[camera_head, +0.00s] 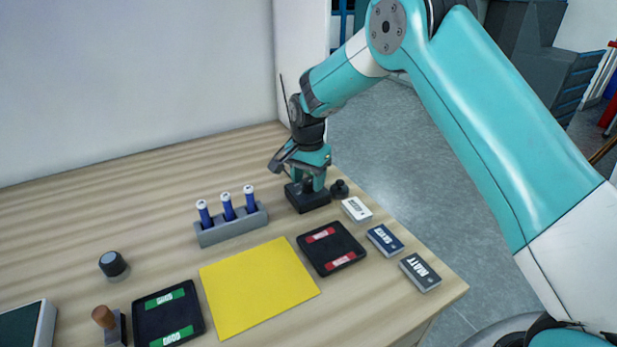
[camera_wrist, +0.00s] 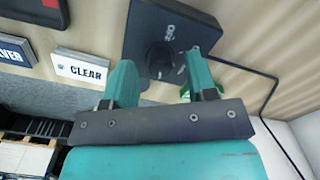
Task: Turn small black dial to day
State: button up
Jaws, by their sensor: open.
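The small black dial (camera_wrist: 160,58) sits on top of a square black box (camera_wrist: 133,20) at the table's far right corner. White lettering shows beside the dial, but I cannot read it or tell the dial's setting. My gripper (camera_wrist: 160,80) is open, with its teal fingers on either side of the dial in the wrist view. I cannot tell whether they touch it. In the head view, my gripper (camera_head: 307,181) points down over the black box (camera_head: 308,199) and hides most of its top.
A small black knob-shaped object (camera_head: 340,188) stands right of the box. The CLEAR block (camera_head: 356,209) is close by. A grey rack (camera_head: 222,233) with blue tubes stands left. A dark cable (camera_wrist: 268,90) runs beside the box. The table edge is close on the right.

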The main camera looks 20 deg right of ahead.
jog(key=shift+f, duration=0.3)
jog(key=c, duration=0.9)
